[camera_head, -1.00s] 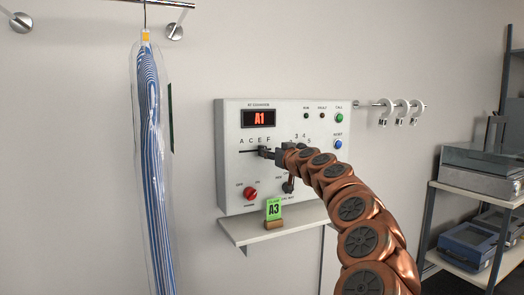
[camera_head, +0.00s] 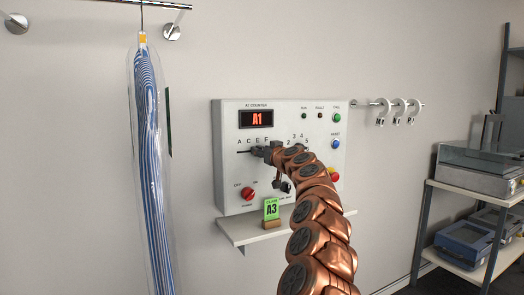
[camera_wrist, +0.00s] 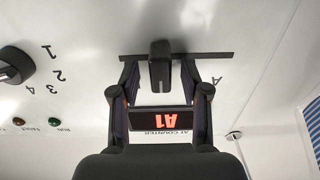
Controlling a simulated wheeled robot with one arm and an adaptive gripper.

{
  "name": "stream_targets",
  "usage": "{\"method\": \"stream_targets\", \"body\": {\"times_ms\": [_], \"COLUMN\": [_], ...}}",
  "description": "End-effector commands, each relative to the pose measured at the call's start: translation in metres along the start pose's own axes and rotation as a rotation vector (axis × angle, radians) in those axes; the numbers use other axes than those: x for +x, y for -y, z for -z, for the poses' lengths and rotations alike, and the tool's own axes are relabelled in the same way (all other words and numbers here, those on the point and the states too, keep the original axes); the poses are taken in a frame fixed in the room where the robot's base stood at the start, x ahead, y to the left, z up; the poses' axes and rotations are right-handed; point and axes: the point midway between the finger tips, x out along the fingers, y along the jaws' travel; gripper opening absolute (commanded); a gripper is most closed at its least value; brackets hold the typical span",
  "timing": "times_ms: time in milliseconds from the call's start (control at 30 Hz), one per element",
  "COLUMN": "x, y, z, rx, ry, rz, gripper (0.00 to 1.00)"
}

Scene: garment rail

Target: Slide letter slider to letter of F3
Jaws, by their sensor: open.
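The letter slider's black knob (camera_wrist: 160,66) stands on a dark horizontal slot (camera_wrist: 205,55) in the upside-down wrist view. In the head view the slot's left end (camera_head: 243,152) shows under the letters A, C, E, F; the knob is hard to make out there. My gripper (camera_head: 262,151) is at the slot, below E and F. In the wrist view my gripper (camera_wrist: 160,72) is open, its fingers on either side of the knob; contact is unclear. Only the letter A shows there, so the knob's exact letter cannot be told. The red display (camera_head: 257,118) reads A1.
A number dial (camera_wrist: 14,66) sits beside the slot. The panel (camera_head: 228,180) also has a red knob (camera_head: 247,194) and green and blue buttons. A green A3 card (camera_head: 271,209) stands on the shelf (camera_head: 240,231) below. A bagged striped garment (camera_head: 150,160) hangs left.

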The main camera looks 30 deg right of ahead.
Motion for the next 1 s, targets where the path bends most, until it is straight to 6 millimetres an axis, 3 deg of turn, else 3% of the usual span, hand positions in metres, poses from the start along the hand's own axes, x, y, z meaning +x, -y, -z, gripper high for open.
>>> {"method": "stream_targets", "body": {"times_ms": [500, 933, 1000], "x": [0.0044, 0.0043, 0.0043], "y": [0.0011, 0.0009, 0.0008], "z": [-0.0004, -0.0002, -0.0003], "rx": [-0.001, -0.001, -0.001], "ry": [0.0, 0.0, 0.0], "rz": [0.002, 0.001, 0.001], "gripper": [0.45, 0.0, 0.0]}}
